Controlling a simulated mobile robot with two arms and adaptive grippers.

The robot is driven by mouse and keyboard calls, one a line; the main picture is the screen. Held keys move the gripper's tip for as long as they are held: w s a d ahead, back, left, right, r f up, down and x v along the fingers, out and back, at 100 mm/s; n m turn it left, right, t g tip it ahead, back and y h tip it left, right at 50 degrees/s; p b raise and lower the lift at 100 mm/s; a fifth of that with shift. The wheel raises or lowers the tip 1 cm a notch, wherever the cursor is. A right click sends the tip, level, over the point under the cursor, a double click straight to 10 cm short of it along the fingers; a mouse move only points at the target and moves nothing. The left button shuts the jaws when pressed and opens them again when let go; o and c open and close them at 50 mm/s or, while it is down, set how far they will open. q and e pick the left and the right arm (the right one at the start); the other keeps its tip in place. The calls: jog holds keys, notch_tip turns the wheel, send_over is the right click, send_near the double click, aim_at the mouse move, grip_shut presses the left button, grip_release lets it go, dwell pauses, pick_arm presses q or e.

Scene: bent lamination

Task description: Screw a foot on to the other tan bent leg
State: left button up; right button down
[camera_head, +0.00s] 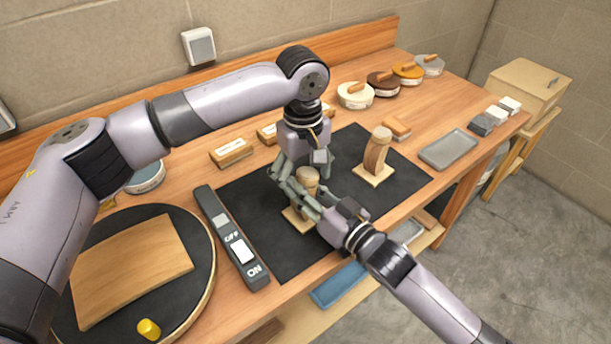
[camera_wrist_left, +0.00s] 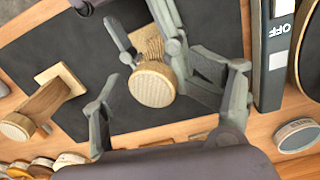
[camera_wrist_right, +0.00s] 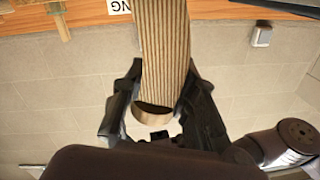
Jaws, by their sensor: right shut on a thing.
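A tan bent leg (camera_wrist_right: 165,45) with striped layers stands on a square base (camera_head: 297,220) on the black mat. My right gripper (camera_wrist_right: 160,95) is shut on this leg from the side. A round pale wooden foot (camera_wrist_left: 153,85) is at its upper end, also in the head view (camera_head: 307,174); how tightly it sits cannot be told. My left gripper (camera_wrist_left: 168,105) is above, with its fingers spread on both sides of the foot, apart from it. The other tan bent leg (camera_head: 375,155) stands on its square base to the right, with a round foot (camera_head: 382,133) on top.
A dark switch bar (camera_head: 232,238) marked OFF and ON lies left of the mat (camera_head: 265,240). A round turntable (camera_head: 200,285) bears a tan panel (camera_head: 130,270) and a yellow knob (camera_head: 149,329). A grey tray (camera_head: 448,150) is at the right. Several lidded tins (camera_head: 355,95) line the back.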

pick_arm(q)
jog(key=shift+r, duration=0.15)
jog(key=shift+r, duration=1.9)
jog(key=shift+c, duration=0.2)
jog(key=c, duration=1.3)
jog(key=shift+f, duration=0.45)
jog(key=shift+r, duration=2.05)
jog(key=shift+a, duration=0.1)
pick_arm(e)
jog(key=c, duration=1.2)
grip_release()
